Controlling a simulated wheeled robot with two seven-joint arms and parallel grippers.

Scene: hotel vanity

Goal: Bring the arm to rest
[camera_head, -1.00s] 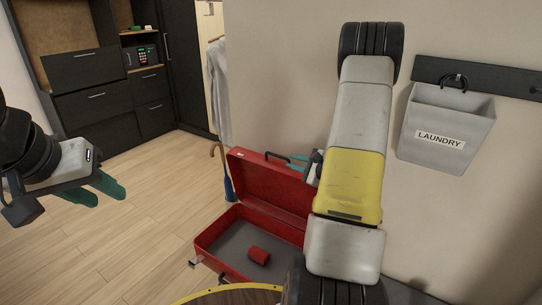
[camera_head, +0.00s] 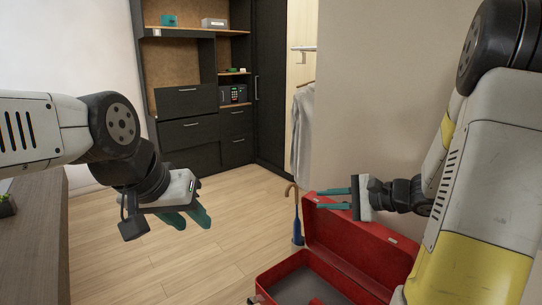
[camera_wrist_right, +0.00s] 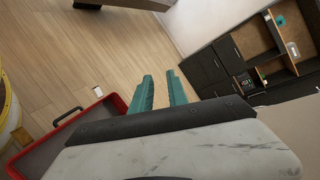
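My right arm comes in from the right in the head view. Its gripper (camera_head: 330,199) points left, with its teal fingers apart and empty, above and behind the open red suitcase (camera_head: 360,262). In the right wrist view the same fingers (camera_wrist_right: 160,92) show a gap with nothing between them. My left gripper (camera_head: 187,220) is at the left, over the wooden floor, with its two teal fingers apart and nothing visible between them.
Dark cabinets (camera_head: 190,131) with a safe (camera_head: 233,94) are at the back. A dark counter (camera_head: 38,235) is at the left. The floor between is clear.

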